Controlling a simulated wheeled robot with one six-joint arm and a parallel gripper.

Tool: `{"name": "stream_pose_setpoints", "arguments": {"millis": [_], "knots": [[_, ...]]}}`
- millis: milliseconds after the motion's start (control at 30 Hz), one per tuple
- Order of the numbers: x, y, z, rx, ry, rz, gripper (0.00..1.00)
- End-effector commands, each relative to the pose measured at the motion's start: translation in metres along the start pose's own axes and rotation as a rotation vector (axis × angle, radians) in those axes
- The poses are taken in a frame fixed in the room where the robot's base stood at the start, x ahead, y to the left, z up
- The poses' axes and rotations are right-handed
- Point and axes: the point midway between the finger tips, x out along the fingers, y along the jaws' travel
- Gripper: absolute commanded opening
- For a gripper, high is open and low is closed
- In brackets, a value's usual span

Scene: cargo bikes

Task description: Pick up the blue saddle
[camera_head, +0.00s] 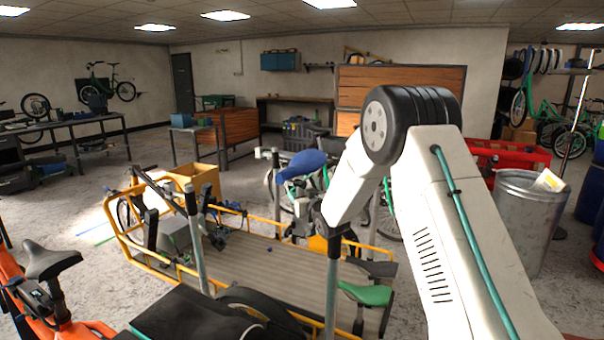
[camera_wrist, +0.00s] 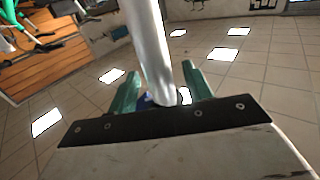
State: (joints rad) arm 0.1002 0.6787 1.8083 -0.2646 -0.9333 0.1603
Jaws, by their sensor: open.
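The blue saddle (camera_head: 302,165) shows in the head view, left of my arm's lower end and above the cargo bike's rail. My gripper (camera_wrist: 158,70) is open in the wrist view, with two green fingers apart. A silver tube (camera_wrist: 152,50) crosses the view between the fingers; I cannot tell whether it is touched. A small dark blue patch shows by the tube's lower end, too little to identify surely. In the head view my gripper's fingers cannot be made out, so their distance from the saddle is unclear.
A yellow-railed cargo bike with a wooden deck (camera_head: 265,270) fills the middle. A post with a dark top (camera_head: 333,245) stands close below my arm. A green saddle (camera_head: 366,293) and an orange bike (camera_head: 50,290) are nearer. A metal bin (camera_head: 526,215) stands right.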

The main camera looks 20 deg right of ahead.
Motion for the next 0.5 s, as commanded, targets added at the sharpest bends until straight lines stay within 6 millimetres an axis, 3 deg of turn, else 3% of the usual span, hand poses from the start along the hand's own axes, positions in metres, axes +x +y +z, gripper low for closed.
{"name": "stream_pose_setpoints", "arguments": {"millis": [300, 467, 500], "knots": [[0.0058, -0.0003, 0.0004, 0.0, -0.001, 0.0, 0.47], [0.0056, -0.0003, 0.0003, 0.0, -0.001, 0.0, 0.03], [0.0056, -0.0003, 0.0003, 0.0, -0.001, 0.0, 0.0]]}}
